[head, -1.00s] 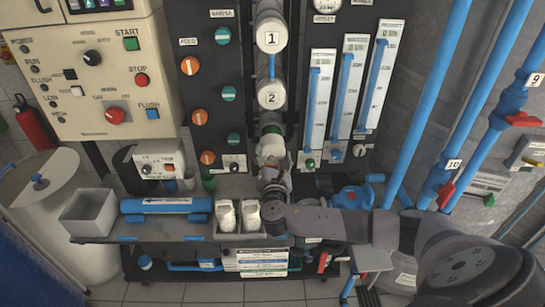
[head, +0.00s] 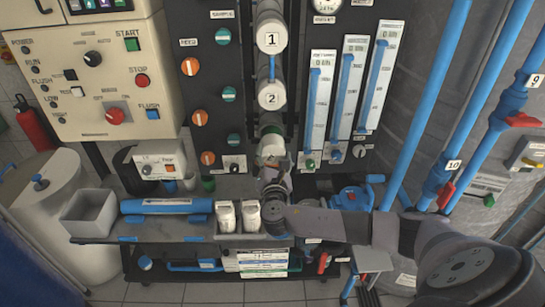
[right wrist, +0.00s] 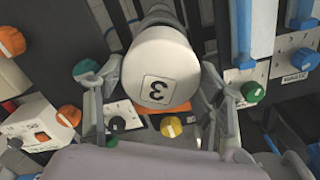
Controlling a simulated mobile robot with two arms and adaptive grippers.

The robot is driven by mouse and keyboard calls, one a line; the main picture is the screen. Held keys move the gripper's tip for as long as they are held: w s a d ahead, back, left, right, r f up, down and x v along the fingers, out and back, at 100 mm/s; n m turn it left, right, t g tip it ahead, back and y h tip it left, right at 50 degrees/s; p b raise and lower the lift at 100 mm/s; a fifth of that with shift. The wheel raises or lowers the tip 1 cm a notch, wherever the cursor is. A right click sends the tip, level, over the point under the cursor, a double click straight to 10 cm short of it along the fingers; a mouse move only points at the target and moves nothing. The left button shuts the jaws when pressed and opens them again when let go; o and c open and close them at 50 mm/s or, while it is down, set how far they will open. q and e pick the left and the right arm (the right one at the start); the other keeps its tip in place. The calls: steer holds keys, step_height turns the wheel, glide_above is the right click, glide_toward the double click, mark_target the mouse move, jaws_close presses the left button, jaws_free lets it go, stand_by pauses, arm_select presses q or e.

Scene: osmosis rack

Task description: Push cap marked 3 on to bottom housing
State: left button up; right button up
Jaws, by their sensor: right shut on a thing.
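The white cap marked 3 (right wrist: 158,88) fills the middle of the right wrist view, its number upside down there. It also shows in the head view (head: 270,146), partly hidden by my gripper. My right gripper (head: 271,163) is shut on the cap, with a finger on each side of it in the right wrist view (right wrist: 160,80). The bottom housing (right wrist: 159,18) is a grey cylinder in line behind the cap. Whether the cap is fully seated on it cannot be told. My left gripper is not in view.
Cap 1 (head: 271,38) and cap 2 (head: 271,96) sit above on the same rack. Orange and green valve knobs (head: 208,158) are to the left, flowmeters (head: 318,105) to the right. Two white bottles (head: 226,216) stand on the shelf (head: 160,228) below.

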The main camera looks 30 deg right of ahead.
steer(key=shift+w+d, duration=0.1)
steer(key=shift+b+x, duration=0.65)
steer(key=shift+x, duration=1)
steer(key=shift+w+d, duration=0.3)
steer(key=shift+w, duration=0.25)
stand_by(0.7)
steer(key=o, duration=1.2)
steer(key=shift+o, duration=0.2)
